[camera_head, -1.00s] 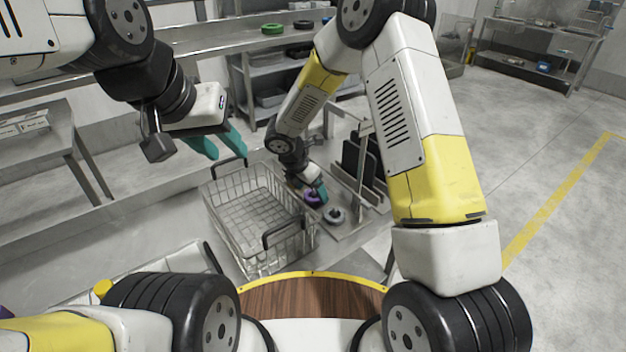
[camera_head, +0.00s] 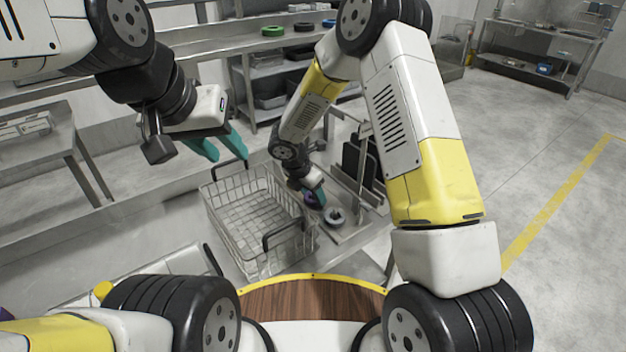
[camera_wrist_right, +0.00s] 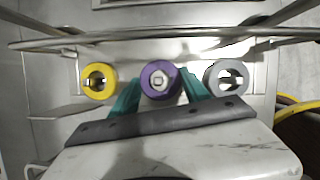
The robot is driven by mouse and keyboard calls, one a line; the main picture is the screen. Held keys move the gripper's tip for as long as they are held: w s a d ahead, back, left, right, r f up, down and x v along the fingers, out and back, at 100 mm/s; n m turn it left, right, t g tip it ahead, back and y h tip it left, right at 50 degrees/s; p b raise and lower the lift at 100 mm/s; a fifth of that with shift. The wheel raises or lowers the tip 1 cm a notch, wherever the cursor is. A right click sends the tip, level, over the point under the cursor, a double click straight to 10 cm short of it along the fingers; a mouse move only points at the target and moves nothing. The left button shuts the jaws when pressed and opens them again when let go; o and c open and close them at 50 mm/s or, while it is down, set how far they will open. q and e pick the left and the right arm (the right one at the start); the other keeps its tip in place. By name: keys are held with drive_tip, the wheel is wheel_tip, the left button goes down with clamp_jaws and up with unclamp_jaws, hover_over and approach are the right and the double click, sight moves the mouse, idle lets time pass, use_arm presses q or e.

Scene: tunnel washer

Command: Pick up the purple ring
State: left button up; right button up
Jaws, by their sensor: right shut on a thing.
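The purple ring (camera_wrist_right: 160,80) is in the right wrist view, between a yellow ring (camera_wrist_right: 98,80) and a grey ring (camera_wrist_right: 228,77). My right gripper (camera_wrist_right: 161,92) has its teal fingers on either side of the purple ring and is shut on it. In the head view the purple ring (camera_head: 311,200) is partly hidden by that gripper, beside the grey ring (camera_head: 334,216). I cannot tell whether it is clear of the surface. My left gripper (camera_head: 222,150) is empty above the back left of the wire basket, with its teal fingers apart.
The wire basket (camera_head: 262,258) stands just left of the rings. Dark upright plates (camera_head: 362,165) on a rack stand behind and right of my right gripper. A shelf at the back holds a green ring (camera_head: 272,31). Open floor lies at the right.

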wheel_tip(320, 180, up, 18)
idle(0.6)
idle(0.8)
